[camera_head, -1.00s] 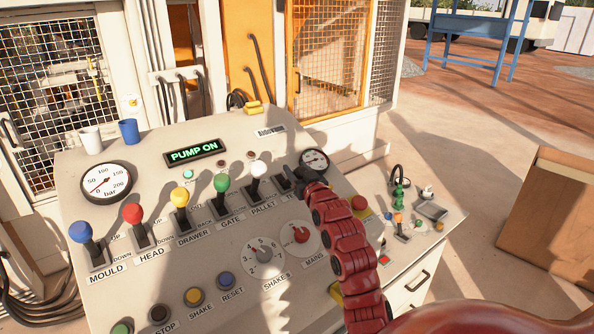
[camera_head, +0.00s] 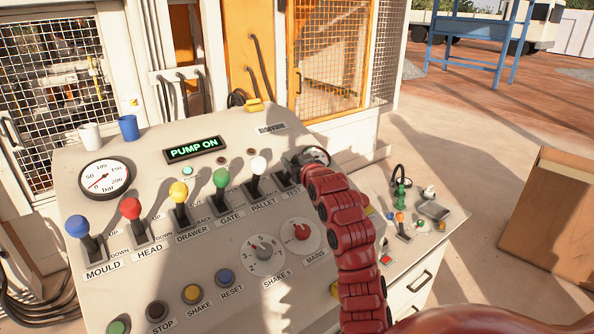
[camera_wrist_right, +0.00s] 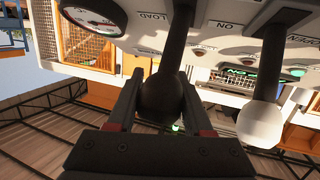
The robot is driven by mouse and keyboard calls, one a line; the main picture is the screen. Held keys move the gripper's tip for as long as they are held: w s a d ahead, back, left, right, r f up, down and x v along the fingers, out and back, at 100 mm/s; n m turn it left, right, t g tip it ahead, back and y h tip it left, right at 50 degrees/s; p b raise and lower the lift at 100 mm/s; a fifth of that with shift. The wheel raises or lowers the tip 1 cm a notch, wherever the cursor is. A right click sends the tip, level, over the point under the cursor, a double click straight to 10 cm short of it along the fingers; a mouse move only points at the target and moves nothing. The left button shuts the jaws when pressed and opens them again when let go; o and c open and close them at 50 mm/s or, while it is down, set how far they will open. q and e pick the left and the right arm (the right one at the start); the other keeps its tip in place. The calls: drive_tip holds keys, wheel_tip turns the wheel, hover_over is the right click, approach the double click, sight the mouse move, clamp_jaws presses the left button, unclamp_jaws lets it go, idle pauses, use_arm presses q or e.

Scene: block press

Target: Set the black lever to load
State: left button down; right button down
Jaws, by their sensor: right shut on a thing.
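The black lever (camera_wrist_right: 160,98) has a round black knob on a dark stem, and in the right wrist view the word LOAD stands beside its base. In the head view its base (camera_head: 284,181) is at the right end of the lever row, above the label TEST. My right gripper (camera_head: 297,159) is at the top of this lever, and its fingers (camera_wrist_right: 158,108) are shut around the knob. The gripper hides most of the knob in the head view. The exact lever position in its slot is hard to tell. My left gripper is out of view.
The white-knobbed PALLET lever (camera_head: 257,172) stands close to the left, with the green GATE lever (camera_head: 221,183) beyond it. A round gauge (camera_head: 316,154) is just behind my gripper, partly covered. The display (camera_head: 194,149) reads PUMP ON.

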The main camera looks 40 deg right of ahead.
drive_tip(key=w+g, duration=0.1)
drive_tip(key=w+r+g+b, duration=0.1)
drive_tip(key=w+g+y+b, duration=0.1)
drive_tip(key=shift+w+r+n, duration=0.25)
drive_tip(key=shift+n, duration=0.05)
drive_tip(key=shift+w+d+r+g, duration=0.1)
drive_tip(key=shift+w+g, duration=0.3)
drive_tip(key=shift+w, duration=0.05)
drive_tip(key=shift+w+d+r+g, duration=0.1)
drive_tip(key=shift+w+g, duration=0.3)
drive_tip(key=shift+w+f+n+g, duration=0.1)
drive_tip(key=shift+w+n+g, duration=0.15)
drive_tip(key=shift+n+g, duration=0.05)
drive_tip(key=shift+w+d, duration=0.1)
drive_tip(key=shift+w, duration=0.45)
drive_tip(key=shift+w+f, duration=0.1)
drive_tip(key=shift+w, duration=0.1)
